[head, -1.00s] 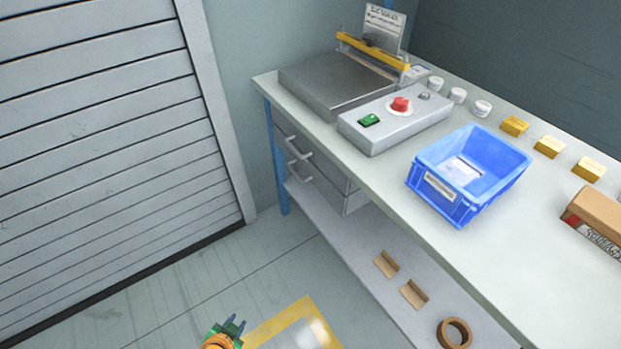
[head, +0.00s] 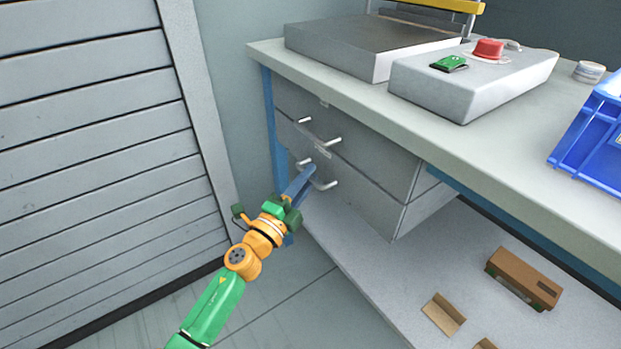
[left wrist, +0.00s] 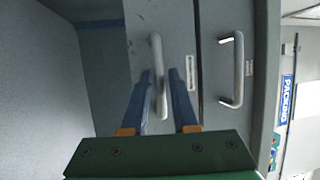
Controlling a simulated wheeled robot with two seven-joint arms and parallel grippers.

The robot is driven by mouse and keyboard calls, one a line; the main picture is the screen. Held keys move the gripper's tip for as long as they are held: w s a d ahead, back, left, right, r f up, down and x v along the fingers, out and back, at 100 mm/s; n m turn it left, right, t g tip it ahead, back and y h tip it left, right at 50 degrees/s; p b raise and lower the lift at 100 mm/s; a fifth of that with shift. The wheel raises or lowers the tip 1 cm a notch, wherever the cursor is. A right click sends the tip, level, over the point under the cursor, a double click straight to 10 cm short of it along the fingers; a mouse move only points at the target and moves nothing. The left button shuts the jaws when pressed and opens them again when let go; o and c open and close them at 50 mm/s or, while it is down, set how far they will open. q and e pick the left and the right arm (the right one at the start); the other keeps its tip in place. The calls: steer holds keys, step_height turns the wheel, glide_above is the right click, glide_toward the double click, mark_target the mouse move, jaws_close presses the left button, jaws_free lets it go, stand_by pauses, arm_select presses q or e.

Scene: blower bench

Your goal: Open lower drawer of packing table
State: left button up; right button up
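The packing table carries two grey drawers under its top. The lower drawer (head: 365,205) looks shut, and its bar handle (head: 326,185) is partly covered by my left gripper (head: 306,174). In the left wrist view the lower handle (left wrist: 155,43) runs upright between the two blue fingers of my left gripper (left wrist: 160,74), which is open with a gap on the right side of the bar. I cannot tell whether a finger touches it. The upper drawer (head: 350,140) is shut; its handle (left wrist: 238,70) is right of the fingers. My right gripper is out of view.
A grey shelf (head: 390,285) below the drawers holds a brown box (head: 522,278) and cardboard pieces (head: 443,313). The tabletop carries a control box (head: 470,85) and a blue bin (head: 600,140). A slatted shutter (head: 90,150) stands at left.

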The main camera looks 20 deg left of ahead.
arm_select(q)
steer(key=shift+w+d, duration=0.1)
steer(key=shift+w, duration=0.25)
jaws_close()
stand_by(1.2)
